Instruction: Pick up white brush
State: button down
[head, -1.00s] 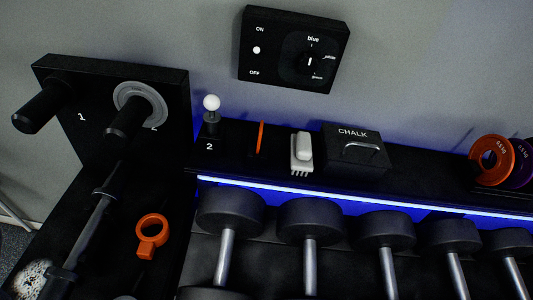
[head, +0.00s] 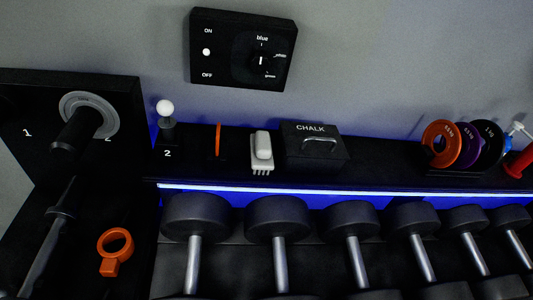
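The white brush (head: 262,148) stands on the black shelf (head: 380,176) above the dumbbells, its bristles pointing down toward the shelf's front edge. It sits between a thin orange disc (head: 218,140) on its left and the black chalk box (head: 314,150) on its right, with small gaps on both sides. My gripper is not in the head view, so its opening cannot be seen.
Several dumbbells (head: 278,216) stand below the shelf. A white-knobbed lever (head: 166,108) is at the shelf's left end. Coloured weight plates (head: 441,143) and a red item (head: 520,162) are to the right. A dial panel (head: 242,50) hangs above. An orange collar (head: 115,250) lies lower left.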

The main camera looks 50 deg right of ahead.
aim_at(262, 152)
jog(key=k, duration=0.45)
jog(key=z, duration=3.25)
jog(key=k, duration=0.85)
jog(key=u, duration=1.95)
jog(key=i, duration=0.55)
jog(key=u, duration=0.05)
